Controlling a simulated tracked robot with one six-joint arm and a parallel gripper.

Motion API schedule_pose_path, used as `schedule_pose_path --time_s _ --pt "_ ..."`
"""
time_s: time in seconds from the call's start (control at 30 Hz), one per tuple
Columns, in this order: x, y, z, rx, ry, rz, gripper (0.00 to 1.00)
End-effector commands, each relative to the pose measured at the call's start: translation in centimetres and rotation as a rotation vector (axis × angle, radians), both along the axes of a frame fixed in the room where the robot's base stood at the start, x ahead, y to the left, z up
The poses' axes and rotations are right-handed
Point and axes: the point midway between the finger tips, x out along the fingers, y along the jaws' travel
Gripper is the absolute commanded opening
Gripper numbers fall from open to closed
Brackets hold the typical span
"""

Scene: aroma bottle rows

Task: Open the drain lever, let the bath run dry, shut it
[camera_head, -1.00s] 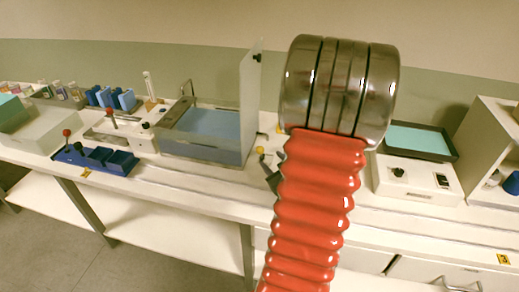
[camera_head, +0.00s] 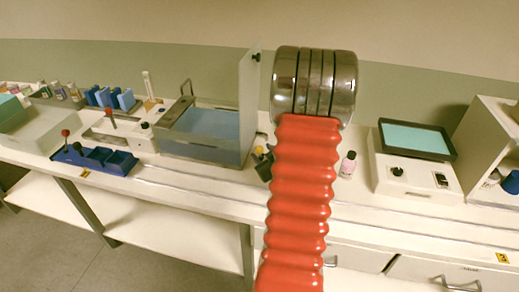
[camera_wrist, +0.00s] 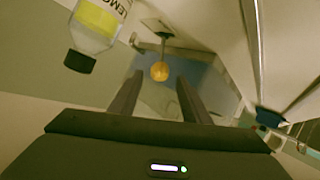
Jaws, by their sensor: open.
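The bath (camera_head: 205,152) is a grey open tank left of my arm in the head view, with blue-grey liquid inside. Its clear lid panel (camera_head: 249,105) stands upright at the right side. A yellow knob (camera_head: 259,150), which looks like the drain lever's end, shows by the bath's right front corner. In the wrist view the round orange-yellow knob (camera_wrist: 160,71) sits on a thin rod, just beyond and between my fingers. My gripper (camera_wrist: 158,90) is open and empty there, apart from the knob. In the head view my arm hides it.
A bottle with a yellow label (camera_wrist: 96,22) and black cap is close at upper left in the wrist view. A small pink bottle (camera_head: 348,165) stands right of my arm, beside a white device (camera_head: 415,178).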

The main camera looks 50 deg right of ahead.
Motion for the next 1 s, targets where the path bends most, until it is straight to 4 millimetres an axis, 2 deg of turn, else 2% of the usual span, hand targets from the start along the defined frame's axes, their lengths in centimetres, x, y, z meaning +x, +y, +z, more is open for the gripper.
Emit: schedule_pose_path --time_s 0.2,0.33,0.73,1.0 --pt "2.5 -1.5 -1.2 0.001 0.001 0.001 0.43" --pt "3.4 -2.1 -1.6 -0.001 0.0 0.0 0.43" --pt "3.9 -2.4 -1.8 0.0 0.0 -0.001 0.43" --pt "3.9 -2.4 -1.8 0.0 0.0 -0.001 0.24"
